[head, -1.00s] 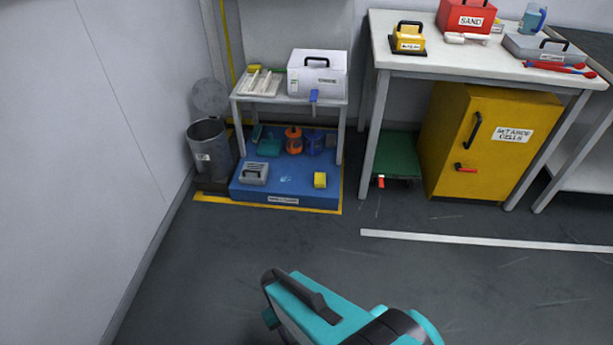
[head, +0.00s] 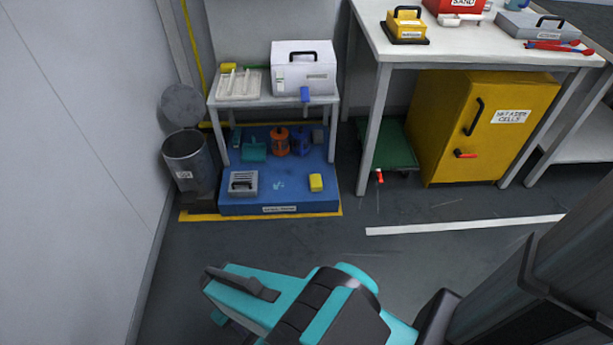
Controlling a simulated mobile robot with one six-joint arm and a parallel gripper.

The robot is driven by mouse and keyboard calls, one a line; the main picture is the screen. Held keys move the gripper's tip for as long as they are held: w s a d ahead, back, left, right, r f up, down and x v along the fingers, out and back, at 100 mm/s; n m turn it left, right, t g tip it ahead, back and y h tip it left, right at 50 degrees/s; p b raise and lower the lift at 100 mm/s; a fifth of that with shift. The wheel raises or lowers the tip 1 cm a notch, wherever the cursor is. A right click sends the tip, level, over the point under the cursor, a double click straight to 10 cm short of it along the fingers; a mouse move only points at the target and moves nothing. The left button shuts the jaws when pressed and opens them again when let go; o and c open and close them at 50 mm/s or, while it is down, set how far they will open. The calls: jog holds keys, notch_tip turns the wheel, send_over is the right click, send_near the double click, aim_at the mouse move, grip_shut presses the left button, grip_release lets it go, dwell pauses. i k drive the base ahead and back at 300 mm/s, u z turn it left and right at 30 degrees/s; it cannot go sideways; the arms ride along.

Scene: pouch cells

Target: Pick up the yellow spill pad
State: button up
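A small yellow block (head: 316,182), which looks like the yellow spill pad, lies on the right front part of a low blue platform (head: 240,207) on the floor. It is in plain sight, with nothing on it. A second small yellow item (head: 228,67) sits at the back left of the white side table above; I cannot tell what it is. My teal and black arm shows at the bottom of the head view, well short of the platform. The fingers of my gripper cannot be made out.
The platform also holds a grey handled box (head: 243,183), a teal item (head: 254,150) and orange (head: 279,141) and blue containers. The side table (head: 262,101) stands over its rear. A grey bin (head: 188,160) is at left, a yellow cabinet (head: 485,130) at right. The floor in front is clear.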

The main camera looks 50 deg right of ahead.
aim_at(315, 179)
jog(key=z, duration=0.15)
jog(key=i, duration=0.9)
jog(key=z, duration=0.3)
